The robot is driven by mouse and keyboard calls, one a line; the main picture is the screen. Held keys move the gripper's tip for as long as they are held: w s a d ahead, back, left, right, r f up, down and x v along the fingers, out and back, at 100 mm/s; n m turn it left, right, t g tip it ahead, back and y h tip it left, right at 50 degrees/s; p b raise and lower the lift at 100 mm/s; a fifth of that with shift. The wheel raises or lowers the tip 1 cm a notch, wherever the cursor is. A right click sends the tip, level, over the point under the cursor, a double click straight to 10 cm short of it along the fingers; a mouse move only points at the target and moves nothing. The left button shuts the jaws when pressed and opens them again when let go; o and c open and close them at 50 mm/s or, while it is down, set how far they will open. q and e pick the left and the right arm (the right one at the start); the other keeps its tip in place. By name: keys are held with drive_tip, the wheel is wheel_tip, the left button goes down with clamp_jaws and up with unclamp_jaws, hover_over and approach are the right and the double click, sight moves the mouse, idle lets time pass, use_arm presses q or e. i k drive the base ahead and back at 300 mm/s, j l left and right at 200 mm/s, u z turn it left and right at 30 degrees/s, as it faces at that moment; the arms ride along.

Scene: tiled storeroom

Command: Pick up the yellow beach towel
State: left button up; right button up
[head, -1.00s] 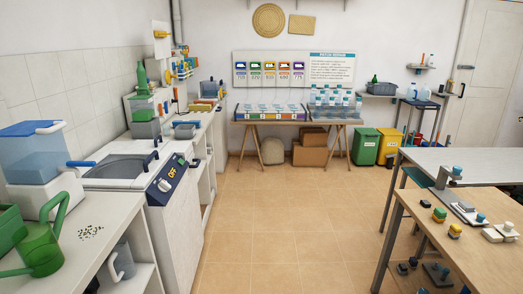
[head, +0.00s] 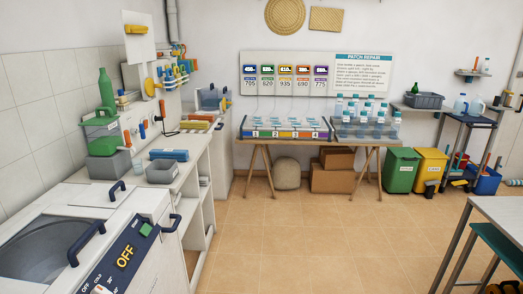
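A flat yellow item (head: 195,125), perhaps a folded towel, lies on the far part of the left counter (head: 212,150). An orange-brown item lies just behind it. It is too small to tell for sure whether the yellow item is the beach towel. A blue roll or folded cloth (head: 168,155) lies nearer on the same counter, behind a grey bin (head: 161,171). Neither of my grippers is in view.
A washing machine (head: 120,235) with an OFF panel stands at the near left. A trestle table (head: 255,143) with trays and bottles stands at the back wall. Green (head: 402,171) and yellow (head: 430,170) bins stand right of it. A table (head: 503,212) is at right. The middle floor is clear.

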sight(184, 124)
drive_tip(key=i, duration=2)
